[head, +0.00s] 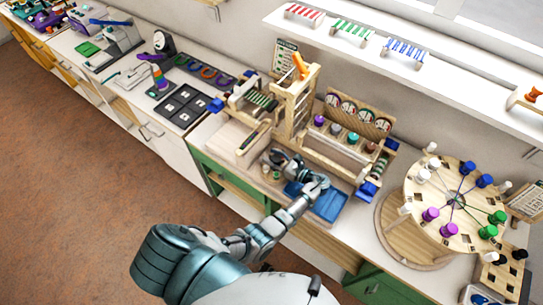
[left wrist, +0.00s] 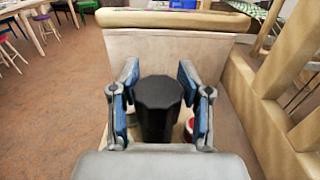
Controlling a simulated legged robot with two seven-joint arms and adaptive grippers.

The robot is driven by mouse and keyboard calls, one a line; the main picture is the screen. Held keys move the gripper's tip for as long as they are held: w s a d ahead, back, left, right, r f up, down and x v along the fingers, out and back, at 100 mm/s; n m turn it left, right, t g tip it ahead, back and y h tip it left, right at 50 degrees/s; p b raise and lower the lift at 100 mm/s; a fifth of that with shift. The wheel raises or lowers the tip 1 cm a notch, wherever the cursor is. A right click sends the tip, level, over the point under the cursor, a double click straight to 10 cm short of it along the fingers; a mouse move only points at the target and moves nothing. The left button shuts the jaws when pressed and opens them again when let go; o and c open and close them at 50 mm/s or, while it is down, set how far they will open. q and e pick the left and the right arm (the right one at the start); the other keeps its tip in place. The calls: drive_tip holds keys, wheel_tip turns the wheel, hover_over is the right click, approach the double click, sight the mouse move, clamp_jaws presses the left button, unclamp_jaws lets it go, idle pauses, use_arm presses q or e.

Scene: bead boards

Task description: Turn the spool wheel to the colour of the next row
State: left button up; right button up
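The spool wheel (head: 446,207) is a round wooden disc at the right of the bench in the head view. White, blue, purple and green spools stand around its rim, with coloured threads running to its hub. My left gripper (head: 282,163) is well to the left of the wheel, by the wooden bead frame. In the left wrist view the left gripper (left wrist: 160,105) has its blue-padded fingers apart, on either side of a black many-sided post (left wrist: 158,108). Small gaps show beside the post. My right gripper is not in view.
A blue tray (head: 328,204) lies beside my left wrist. A rack with several spools (head: 352,130) stands behind it. A wooden stand with black spools (head: 508,262) is at the front right. A shelf (head: 450,65) runs above the bench.

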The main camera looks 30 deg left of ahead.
use_arm(q)
drive_tip(key=shift+d+r, duration=0.15)
drive_tip(key=shift+r, duration=0.05)
